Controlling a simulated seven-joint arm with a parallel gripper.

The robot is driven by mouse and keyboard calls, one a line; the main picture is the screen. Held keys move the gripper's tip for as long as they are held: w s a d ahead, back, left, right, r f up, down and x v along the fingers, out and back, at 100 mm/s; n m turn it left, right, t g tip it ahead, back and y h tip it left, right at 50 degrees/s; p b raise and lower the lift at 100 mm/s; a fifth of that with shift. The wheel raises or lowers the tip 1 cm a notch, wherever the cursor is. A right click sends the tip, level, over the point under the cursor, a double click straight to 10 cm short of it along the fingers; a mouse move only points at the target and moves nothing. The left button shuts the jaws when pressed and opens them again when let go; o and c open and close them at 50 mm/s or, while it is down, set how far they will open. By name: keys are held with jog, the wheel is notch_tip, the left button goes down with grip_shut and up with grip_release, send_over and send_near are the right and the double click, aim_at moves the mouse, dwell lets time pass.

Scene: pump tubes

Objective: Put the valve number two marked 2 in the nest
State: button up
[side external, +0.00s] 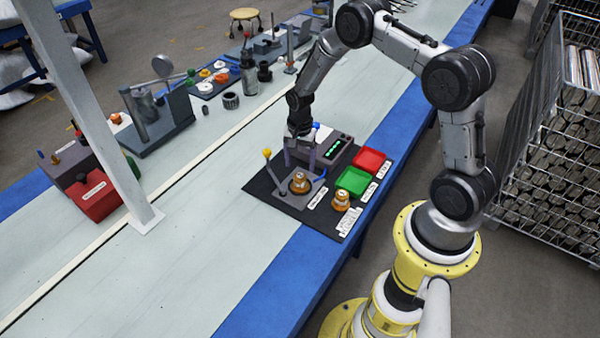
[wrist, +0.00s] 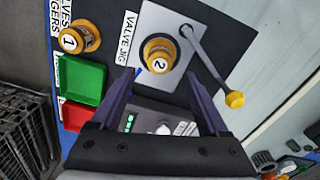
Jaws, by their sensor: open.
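Valve number two, an orange-brown and brass round part marked 2 (wrist: 160,54), sits upright on the grey valve jig plate (wrist: 150,16), where the nest beneath it is hidden. In the side external view valve two (side external: 299,182) stands on the jig just below my gripper (side external: 300,164). My gripper (wrist: 160,73) is open and empty, its two fingers apart with the valve beyond the gap between the tips. The jig's lever with a yellow knob (wrist: 235,99) is swung out beside the valve.
A similar valve marked 1 (wrist: 75,38) stands beside the jig on the black mat. A green tray (side external: 354,181) and a red tray (side external: 370,160) lie nearby. A grey box with a green display (side external: 333,147) stands behind the jig. The near-left belt is clear.

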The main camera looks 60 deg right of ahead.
notch_tip(320, 180, up, 6)
notch_tip(320, 180, up, 10)
jog(key=n+t, duration=0.1)
jog(key=n, duration=0.2)
send_over(300, 175)
jog(key=a, duration=0.3)
jog(key=s+a+r+n+t, duration=0.1)
jog(key=s+a+r+n, duration=0.3)
jog(key=r, duration=0.6)
jog(key=s+a+r+n+t, duration=0.1)
jog(key=s+a+r+n, duration=0.1)
jog(key=s, duration=0.5)
jog(key=s+a+r+n+t, duration=0.1)
jog(key=s+a+r+n, duration=0.1)
jog(key=s, duration=0.5)
jog(key=s+a+r+n+t, duration=0.1)
jog(key=s+a+r+n, duration=0.1)
jog(key=s+r+n, duration=0.2)
jog(key=s, duration=0.3)
jog(key=shift+t, duration=0.3)
